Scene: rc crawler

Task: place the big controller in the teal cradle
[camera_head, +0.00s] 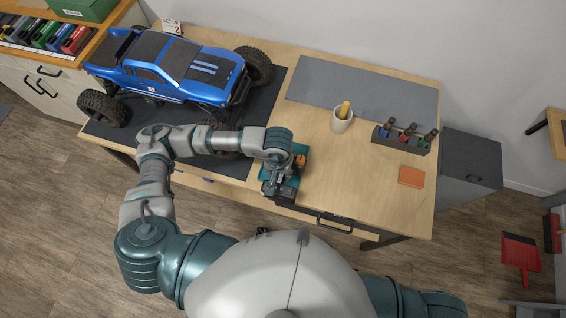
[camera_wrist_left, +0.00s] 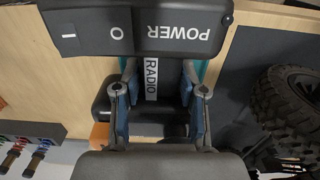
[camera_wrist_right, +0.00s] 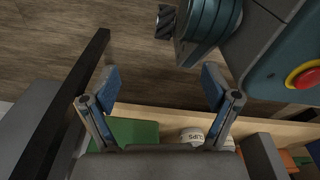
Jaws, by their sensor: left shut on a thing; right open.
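The big controller (camera_wrist_left: 185,28) is dark, with a panel marked POWER, and fills the top of the left wrist view. In the head view, dark controller parts (camera_head: 285,190) lie over the teal cradle (camera_head: 266,173) at the table's front edge. My left gripper (camera_head: 283,168) is there, its fingers (camera_wrist_left: 159,92) shut on the controller, either side of a white RADIO label. Teal shows behind the fingers in the left wrist view. The gripper hides much of the contact, so I cannot tell whether the controller is fully seated. My right gripper (camera_wrist_right: 160,85) is open and empty.
A blue crawler truck (camera_head: 175,65) stands on a dark mat at left. The table between is clear.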

